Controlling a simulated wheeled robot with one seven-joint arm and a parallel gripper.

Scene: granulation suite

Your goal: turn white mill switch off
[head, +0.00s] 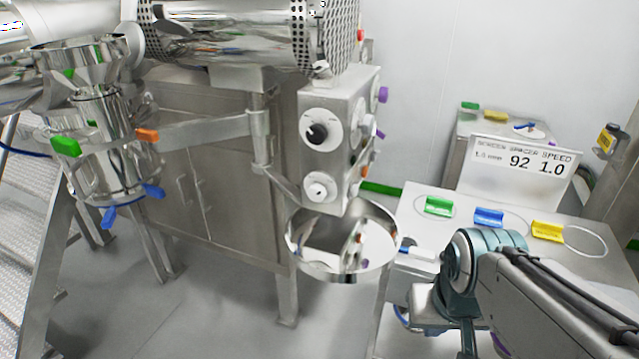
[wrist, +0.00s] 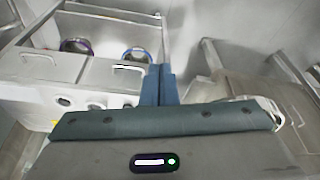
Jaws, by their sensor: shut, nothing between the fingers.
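A steel control box (head: 344,95) stands in the middle of the head view. Its front face carries a black knob (head: 317,132) on a round white plate and, below it, a white switch knob (head: 319,188) on a round pale plate. I cannot read which way the white switch points. My gripper (wrist: 160,70) shows in the wrist view with its two blue fingers together and nothing between them. In the head view my arm is at the lower right, apart from the box, and the fingertips cannot be made out. The switch is not recognisable in the wrist view.
A round steel bowl (head: 342,268) sits just below the box. At the right, a pale table (head: 420,208) holds green, blue and yellow tags and a sign (head: 524,170). A steel mill vessel (head: 108,150) with coloured clamps stands at the left. Grey floor shows at lower left.

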